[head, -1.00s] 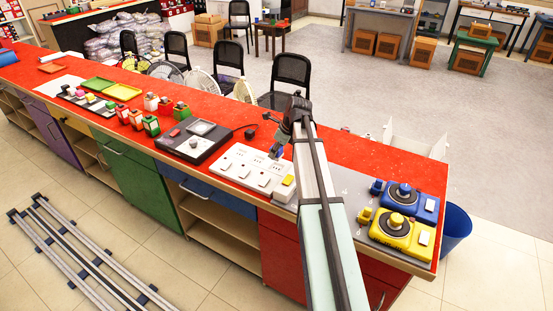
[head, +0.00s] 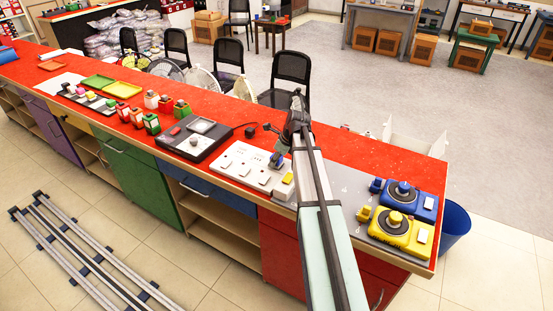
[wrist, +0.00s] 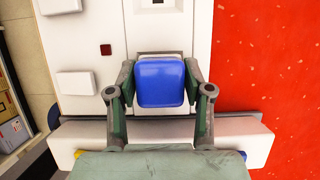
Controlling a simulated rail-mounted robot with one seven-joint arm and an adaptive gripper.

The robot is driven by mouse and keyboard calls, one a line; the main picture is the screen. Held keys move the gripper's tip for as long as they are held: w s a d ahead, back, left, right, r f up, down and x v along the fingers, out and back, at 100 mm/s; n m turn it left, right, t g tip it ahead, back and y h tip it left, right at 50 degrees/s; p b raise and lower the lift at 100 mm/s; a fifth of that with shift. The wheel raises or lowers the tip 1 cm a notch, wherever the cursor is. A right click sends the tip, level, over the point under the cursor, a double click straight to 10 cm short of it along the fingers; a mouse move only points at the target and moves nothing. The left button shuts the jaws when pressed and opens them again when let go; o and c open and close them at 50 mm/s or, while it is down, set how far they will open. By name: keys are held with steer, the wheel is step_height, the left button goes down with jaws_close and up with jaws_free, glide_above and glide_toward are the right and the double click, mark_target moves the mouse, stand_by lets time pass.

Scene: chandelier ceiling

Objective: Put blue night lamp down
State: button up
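The blue night lamp (wrist: 160,84) is between the fingers of my gripper (wrist: 160,88) in the wrist view, with one finger against each side. Its blue face points toward the wrist camera. Behind it is the long white socket board (wrist: 165,28), which also shows on the red counter in the head view (head: 232,164). In the head view my gripper (head: 275,160) is low at the right part of the board. The lamp is mostly hidden there, and I cannot tell whether its underside touches the board.
A yellow block (head: 288,178) is at the board's right end. Blue (head: 416,202) and yellow (head: 401,230) devices stand further right on a grey mat. A black device (head: 193,140) is left of the board.

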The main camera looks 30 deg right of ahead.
steer(key=shift+o, duration=0.7)
steer(key=shift+r, duration=0.15)
steer(key=b+v, duration=0.2)
steer(key=v, duration=1)
